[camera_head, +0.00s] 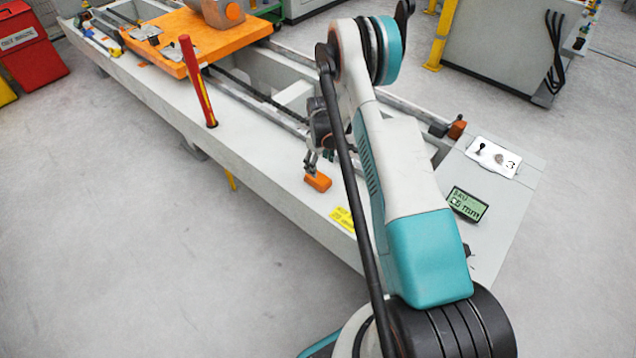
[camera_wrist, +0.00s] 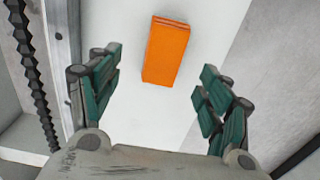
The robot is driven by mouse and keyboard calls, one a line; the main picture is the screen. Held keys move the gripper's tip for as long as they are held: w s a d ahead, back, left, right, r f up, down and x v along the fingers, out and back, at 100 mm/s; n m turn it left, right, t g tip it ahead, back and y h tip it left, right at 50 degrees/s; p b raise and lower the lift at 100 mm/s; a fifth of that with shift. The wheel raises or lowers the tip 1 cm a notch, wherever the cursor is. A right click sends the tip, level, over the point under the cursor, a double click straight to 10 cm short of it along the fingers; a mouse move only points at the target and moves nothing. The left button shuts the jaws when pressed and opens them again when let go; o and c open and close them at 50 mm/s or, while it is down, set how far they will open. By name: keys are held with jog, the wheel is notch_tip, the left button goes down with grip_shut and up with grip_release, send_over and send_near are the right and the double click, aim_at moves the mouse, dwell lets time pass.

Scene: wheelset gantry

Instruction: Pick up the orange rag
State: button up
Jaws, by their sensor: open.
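The orange rag (camera_head: 318,182) is a small folded block lying on the pale top of the gantry's side beam. My gripper (camera_head: 312,165) hangs just above the rag in the head view. In the wrist view my gripper (camera_wrist: 160,85) is open, with its green-padded fingers wide apart and nothing between them. The head view is too small to show the exact gap between fingers and rag.
A yellow label (camera_head: 342,217) is on the beam near the rag. A red post (camera_head: 197,80) stands farther along the beam. A threaded rod (camera_wrist: 33,75) and rail run left of the rag in the wrist view. An orange platform (camera_head: 172,55) is at the far end.

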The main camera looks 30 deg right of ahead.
aim_at(318, 177)
notch_tip(318, 177, down, 3)
jog(key=shift+r+b, duration=0.1)
jog(key=shift+b, duration=0.2)
jog(key=shift+a+f+b, duration=0.2)
jog(key=shift+f+b, duration=0.55)
jog(key=shift+f, duration=0.6)
jog(key=shift+a+f+b, duration=0.2)
jog(key=shift+f+b, duration=0.5)
jog(key=shift+f, duration=0.65)
jog(key=shift+r, duration=0.1)
jog(key=c, duration=1.1)
